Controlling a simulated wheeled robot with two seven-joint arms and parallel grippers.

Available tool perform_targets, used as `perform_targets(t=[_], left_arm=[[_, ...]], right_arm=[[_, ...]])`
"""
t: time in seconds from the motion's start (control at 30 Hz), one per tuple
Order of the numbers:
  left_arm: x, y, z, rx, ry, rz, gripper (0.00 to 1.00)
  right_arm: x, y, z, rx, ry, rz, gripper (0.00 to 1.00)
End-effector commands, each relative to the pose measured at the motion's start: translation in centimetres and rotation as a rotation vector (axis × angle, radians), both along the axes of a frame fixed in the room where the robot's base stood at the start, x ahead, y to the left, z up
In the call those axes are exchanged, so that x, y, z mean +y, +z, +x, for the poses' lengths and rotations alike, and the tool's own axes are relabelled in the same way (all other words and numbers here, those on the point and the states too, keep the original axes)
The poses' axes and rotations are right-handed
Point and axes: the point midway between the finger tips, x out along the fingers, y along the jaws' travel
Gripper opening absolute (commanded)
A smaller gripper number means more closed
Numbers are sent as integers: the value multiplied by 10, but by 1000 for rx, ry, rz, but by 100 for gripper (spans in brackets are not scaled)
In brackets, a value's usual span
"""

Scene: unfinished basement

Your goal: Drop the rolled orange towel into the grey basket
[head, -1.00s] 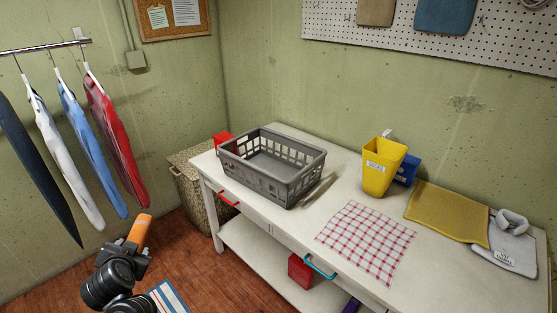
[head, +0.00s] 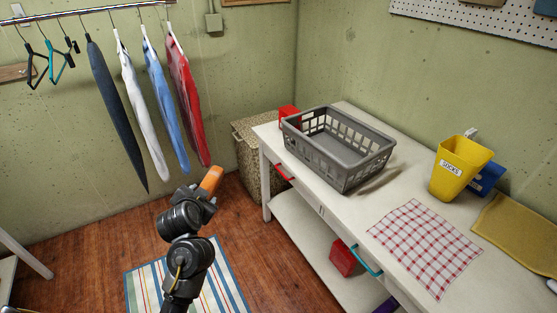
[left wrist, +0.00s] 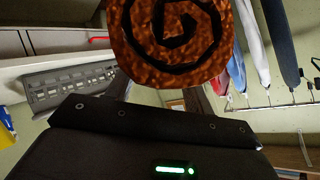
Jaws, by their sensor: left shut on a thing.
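The rolled orange towel (head: 211,179) is held in my left gripper (head: 203,192), above the floor to the left of the table. In the left wrist view the towel's spiral end (left wrist: 170,40) fills the top middle, and my gripper is shut on it. The grey basket (head: 350,160) stands upright on the white table, to the right of the towel and apart from it. Its visible inside looks empty. The basket also shows at the left of the left wrist view (left wrist: 72,88). My right gripper is not in view.
The white table (head: 345,205) also bears a yellow bin (head: 460,170), a checked cloth (head: 425,245) and a red object (head: 289,114) behind the basket. A speckled hamper (head: 255,160) stands at its left end. Clothes (head: 160,110) hang at the left. A striped rug (head: 145,285) lies below.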

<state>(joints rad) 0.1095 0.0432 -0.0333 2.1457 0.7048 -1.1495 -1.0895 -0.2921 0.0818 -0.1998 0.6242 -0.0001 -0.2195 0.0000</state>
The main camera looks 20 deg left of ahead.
Motion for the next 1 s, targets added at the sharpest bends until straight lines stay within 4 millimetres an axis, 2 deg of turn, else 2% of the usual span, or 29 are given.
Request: perform_targets(t=[0.17, 0.23, 0.4, 0.5, 0.6, 0.7, 1.0], left_arm=[[-74, 19, 0, -13, -192, -10, 28], [-112, 28, -5, -16, -294, -14, 28], [-198, 46, -34, -8, -529, -12, 28], [-236, 55, -55, -6, -641, -8, 24], [-264, 63, -73, -6, -728, -4, 24], [-280, 67, -86, -4, -781, 2, 24], [-291, 68, -94, 1, -815, 5, 24]], right_arm=[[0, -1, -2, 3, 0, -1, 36], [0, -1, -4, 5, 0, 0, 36], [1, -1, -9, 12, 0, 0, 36], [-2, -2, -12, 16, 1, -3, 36], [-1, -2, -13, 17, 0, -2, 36], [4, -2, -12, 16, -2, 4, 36], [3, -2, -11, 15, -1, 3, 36]])
